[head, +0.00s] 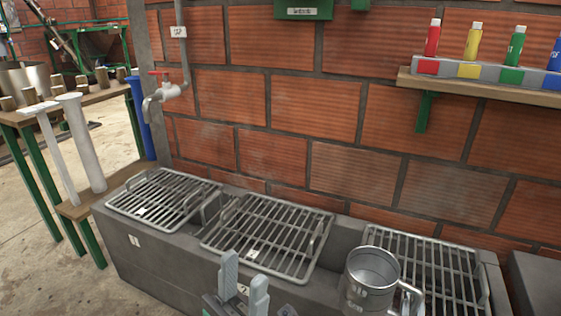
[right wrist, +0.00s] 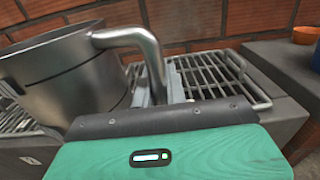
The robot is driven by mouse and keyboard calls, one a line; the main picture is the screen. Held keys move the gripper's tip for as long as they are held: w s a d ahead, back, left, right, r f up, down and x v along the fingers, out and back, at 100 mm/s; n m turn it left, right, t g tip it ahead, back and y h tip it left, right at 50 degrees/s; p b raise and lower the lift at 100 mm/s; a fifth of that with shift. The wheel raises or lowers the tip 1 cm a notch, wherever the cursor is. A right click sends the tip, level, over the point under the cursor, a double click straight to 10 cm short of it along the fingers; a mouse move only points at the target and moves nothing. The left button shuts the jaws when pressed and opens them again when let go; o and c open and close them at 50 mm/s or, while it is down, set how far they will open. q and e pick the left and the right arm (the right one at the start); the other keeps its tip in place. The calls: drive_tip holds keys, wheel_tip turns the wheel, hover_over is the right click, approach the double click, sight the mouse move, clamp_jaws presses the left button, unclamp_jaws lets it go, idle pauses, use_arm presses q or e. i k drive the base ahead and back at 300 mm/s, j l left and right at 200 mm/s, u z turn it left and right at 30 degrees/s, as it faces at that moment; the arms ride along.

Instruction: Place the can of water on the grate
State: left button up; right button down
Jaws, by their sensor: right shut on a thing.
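The metal can (head: 368,282) has a handle on its right and markings on its front. It stands out at the lower right of the head view, over the left part of the right grate (head: 440,262); I cannot tell whether it touches the bars. In the right wrist view the can (right wrist: 62,72) fills the left side. My right gripper (right wrist: 163,85) is shut on its curved handle. Whether there is water inside is unclear. The middle grate (head: 268,235) and left grate (head: 163,198) are bare. My left gripper (head: 244,284) is open and empty in front of the middle grate.
The grates lie on a grey concrete trough (head: 165,262) against a brick wall. A tap (head: 165,92) hangs above the left grate. A shelf (head: 490,90) with coloured bottles is at upper right. An orange bowl (right wrist: 305,35) sits on the ledge at right.

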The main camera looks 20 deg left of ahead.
sight(167, 196)
drive_tip(key=j+u, duration=0.1)
drive_tip(key=j, duration=0.95)
drive_tip(key=i+j+u, duration=0.1)
drive_tip(key=j, duration=1.5)
drive_tip(key=i+j+u, duration=0.1)
drive_tip(key=j, duration=0.4)
drive_tip(key=i+j+u, duration=0.1)
drive_tip(key=j, duration=0.4)
drive_tip(key=i+j, duration=0.15)
drive_tip(key=j, duration=0.4)
drive_tip(key=i+j, duration=0.1)
drive_tip(key=j, duration=0.2)
drive_tip(key=i+j, duration=0.1)
drive_tip(key=j, duration=0.15)
drive_tip(key=i+j+u, duration=0.1)
drive_tip(key=j, duration=0.2)
